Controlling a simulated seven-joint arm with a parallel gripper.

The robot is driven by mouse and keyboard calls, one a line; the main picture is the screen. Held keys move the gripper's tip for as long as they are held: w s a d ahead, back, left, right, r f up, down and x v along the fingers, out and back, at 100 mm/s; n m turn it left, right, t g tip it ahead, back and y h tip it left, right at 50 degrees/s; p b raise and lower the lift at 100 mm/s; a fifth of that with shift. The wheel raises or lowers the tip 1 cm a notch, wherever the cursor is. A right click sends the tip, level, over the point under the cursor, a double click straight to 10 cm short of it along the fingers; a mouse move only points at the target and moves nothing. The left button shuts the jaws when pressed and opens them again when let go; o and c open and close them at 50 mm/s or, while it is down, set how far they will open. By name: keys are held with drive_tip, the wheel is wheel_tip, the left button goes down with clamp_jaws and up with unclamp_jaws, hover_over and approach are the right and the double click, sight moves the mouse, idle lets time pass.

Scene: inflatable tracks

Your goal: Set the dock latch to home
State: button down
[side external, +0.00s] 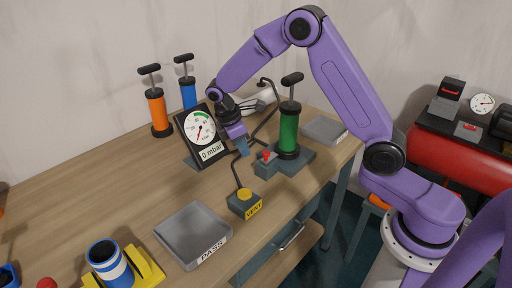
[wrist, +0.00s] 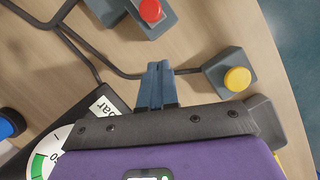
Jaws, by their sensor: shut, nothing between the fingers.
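I cannot tell for certain which part is the dock latch. A grey block with a red knob (side external: 267,157) stands at the foot of the green pump (side external: 289,130); the red knob also shows at the top of the wrist view (wrist: 150,11). My gripper (side external: 243,151) hangs above the table between the gauge and this block. In the wrist view its blue fingers (wrist: 157,84) are together, with nothing between them. They appear apart from the red-knobbed block and from the yellow-button box (side external: 244,203), which is to their right in the wrist view (wrist: 237,79).
A pressure gauge (side external: 200,131) reading 0 mbar stands left of my gripper. Dark hoses run across the table. Orange (side external: 157,112) and blue (side external: 188,92) pumps stand behind. A grey PASS tray (side external: 194,235) and a yellow cradle (side external: 150,264) holding a blue cylinder are in front.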

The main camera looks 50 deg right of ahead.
drive_tip(key=d, duration=0.1)
drive_tip(key=s+d, duration=0.1)
drive_tip(key=d+f, duration=0.1)
drive_tip(key=shift+s+d, duration=0.3)
drive_tip(key=shift+s, duration=0.1)
drive_tip(key=shift+d, duration=1.8)
drive_tip(key=w+a+r, duration=0.1)
drive_tip(key=w+a, duration=0.1)
drive_tip(key=a, duration=0.2)
wheel_tip(320, 180, up, 9)
hover_over(262, 161)
drive_tip(key=w+a, duration=0.4)
drive_tip(key=shift+w+a+r, duration=0.1)
drive_tip(key=shift+r, duration=0.05)
